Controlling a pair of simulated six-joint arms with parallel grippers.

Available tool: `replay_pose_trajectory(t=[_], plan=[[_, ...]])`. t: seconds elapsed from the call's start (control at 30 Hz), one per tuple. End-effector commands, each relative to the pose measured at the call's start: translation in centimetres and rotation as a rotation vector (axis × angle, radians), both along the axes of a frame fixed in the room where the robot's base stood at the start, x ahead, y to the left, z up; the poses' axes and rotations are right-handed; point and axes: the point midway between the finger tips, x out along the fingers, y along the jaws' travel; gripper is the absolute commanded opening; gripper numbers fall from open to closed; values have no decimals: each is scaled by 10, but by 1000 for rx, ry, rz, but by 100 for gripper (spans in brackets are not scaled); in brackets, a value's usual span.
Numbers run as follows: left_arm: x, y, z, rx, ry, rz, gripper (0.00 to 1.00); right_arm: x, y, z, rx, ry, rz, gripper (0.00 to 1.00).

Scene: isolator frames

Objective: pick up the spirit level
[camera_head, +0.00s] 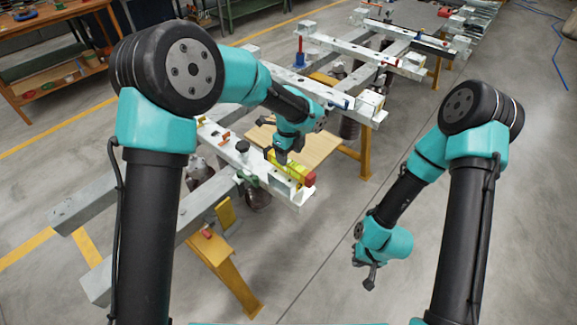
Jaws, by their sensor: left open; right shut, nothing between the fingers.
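The spirit level (290,169) is a yellow bar with a red end, lying on the near end of a pale isolator frame beam (277,184). My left gripper (282,158) is over the far-left part of the level, with its fingers open and close to it. Whether the fingers touch the level I cannot tell. My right gripper (370,279) is shut and empty, hanging over bare floor to the right of the frame.
More isolator frames (340,45) stand behind on yellow trestles. A yellow trestle (228,265) supports the near frame. A dark clamp knob (243,147) stands on the beam left of the level. A wooden workbench (50,60) is at the back left.

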Motion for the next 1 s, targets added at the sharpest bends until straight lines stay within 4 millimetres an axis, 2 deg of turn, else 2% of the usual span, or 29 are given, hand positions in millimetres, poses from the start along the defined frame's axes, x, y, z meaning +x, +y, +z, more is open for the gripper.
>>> replay_pose_trajectory(t=[0.1,0.47,0.8,1.0], plan=[[0,0,-7,-1,0,1,64,0,0,0,0,0,0,0],[0,0,-10,-1,1,1,64,0,0,0,0,0,0,0],[0,3,-50,1,2,0,64,0,0,0,0,0,0,0],[0,2,-60,-1,1,0,64,0,0,0,0,0,0,0]])
